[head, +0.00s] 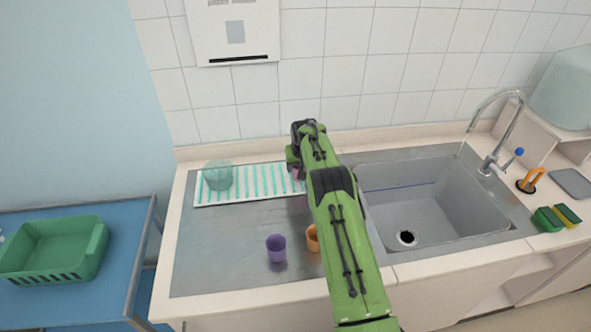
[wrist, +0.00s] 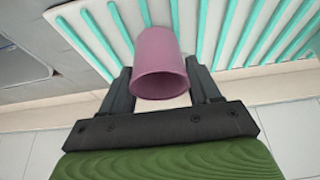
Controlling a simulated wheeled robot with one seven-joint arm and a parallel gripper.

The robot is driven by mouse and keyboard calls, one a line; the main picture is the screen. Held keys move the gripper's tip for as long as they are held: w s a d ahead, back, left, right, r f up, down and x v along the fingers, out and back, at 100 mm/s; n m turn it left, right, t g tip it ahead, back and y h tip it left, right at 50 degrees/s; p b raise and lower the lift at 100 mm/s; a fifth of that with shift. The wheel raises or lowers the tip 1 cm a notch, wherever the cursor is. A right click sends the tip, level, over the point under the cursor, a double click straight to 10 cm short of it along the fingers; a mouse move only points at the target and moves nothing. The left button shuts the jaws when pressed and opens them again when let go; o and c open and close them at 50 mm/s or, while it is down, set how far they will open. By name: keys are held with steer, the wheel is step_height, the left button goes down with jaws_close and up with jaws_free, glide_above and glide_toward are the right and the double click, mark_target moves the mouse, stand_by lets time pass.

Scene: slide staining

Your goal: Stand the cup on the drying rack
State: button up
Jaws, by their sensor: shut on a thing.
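A pink cup (wrist: 164,50) is between the two fingers of my gripper (wrist: 160,88), which is shut on it. In the wrist view its rim is toward the camera, with the ribs of the drying rack behind it. The drying rack (head: 246,197) is a white tray with teal ribs at the back left of the steel counter; it also fills the top of the wrist view (wrist: 240,20). In the head view my gripper (head: 297,168) is at the rack's right end, and my arm mostly hides the cup. I cannot tell whether the cup touches the rack.
A clear teal-tinted bowl (head: 218,176) stands on the rack's left part. A purple cup (head: 276,248) and an orange cup (head: 313,238) stand on the counter in front. The sink (head: 425,195) is to the right. The rack's middle is clear.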

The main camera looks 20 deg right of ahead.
steer(key=shift+f, duration=0.65)
steer(key=shift+s, duration=0.1)
steer(key=o, duration=1.1)
